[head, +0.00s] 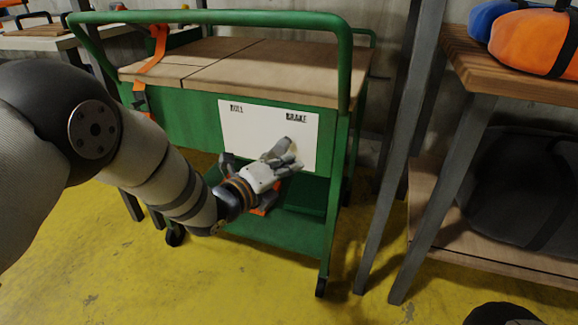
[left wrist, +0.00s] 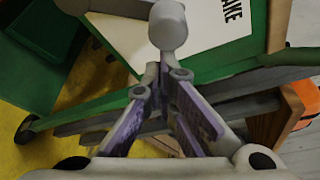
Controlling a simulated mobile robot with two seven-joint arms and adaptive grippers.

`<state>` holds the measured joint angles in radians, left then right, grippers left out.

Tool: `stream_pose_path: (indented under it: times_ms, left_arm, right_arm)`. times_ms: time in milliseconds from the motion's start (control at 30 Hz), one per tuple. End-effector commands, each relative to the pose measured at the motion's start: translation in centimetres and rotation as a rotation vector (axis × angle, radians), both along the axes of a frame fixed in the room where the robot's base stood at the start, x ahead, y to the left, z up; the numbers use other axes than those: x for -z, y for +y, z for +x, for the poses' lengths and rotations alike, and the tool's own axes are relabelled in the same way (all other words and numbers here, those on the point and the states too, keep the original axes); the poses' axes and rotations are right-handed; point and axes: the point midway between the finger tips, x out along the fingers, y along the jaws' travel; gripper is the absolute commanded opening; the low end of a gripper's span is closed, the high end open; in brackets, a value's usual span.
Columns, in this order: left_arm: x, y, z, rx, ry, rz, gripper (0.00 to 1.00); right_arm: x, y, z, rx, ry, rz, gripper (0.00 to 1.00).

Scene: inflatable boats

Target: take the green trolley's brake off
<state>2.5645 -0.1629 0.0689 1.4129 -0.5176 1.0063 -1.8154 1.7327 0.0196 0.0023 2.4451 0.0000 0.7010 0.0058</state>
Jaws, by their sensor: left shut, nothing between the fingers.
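The green trolley (head: 335,190) stands ahead of me with a wooden top and green push rail. Its front carries a white plate (head: 242,118) marked ROLL at the left and BRAKE at the right. My left gripper (head: 287,154) is in front of the plate's lower right part, below the word BRAKE, shut and empty. In the left wrist view a grey lever (left wrist: 120,8) with a rounded end lies just beyond my fingertips (left wrist: 166,78); I cannot tell if they touch. In the head view my gripper mostly hides the lever. My right gripper is not in view.
A wooden-topped bench (head: 510,75) stands at the right, with an orange and blue bag (head: 535,40) on top and a dark bundle on its lower shelf. An orange strap (head: 155,50) hangs over the trolley's left side.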

Motion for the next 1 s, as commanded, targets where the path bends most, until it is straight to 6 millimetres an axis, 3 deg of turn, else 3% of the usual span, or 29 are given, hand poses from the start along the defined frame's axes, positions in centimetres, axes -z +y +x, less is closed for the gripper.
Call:
stream_pose_path:
  times_ms: [667, 1000]
  left_arm:
    - [-0.7, 0.3, 0.1, 0.0, 0.021, -0.072, 0.0]
    - [-1.9, 1.1, 0.4, 0.0, 0.064, -0.21, 0.0]
  right_arm:
    - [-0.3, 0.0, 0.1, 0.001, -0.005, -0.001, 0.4]
    - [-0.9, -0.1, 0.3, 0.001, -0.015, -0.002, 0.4]
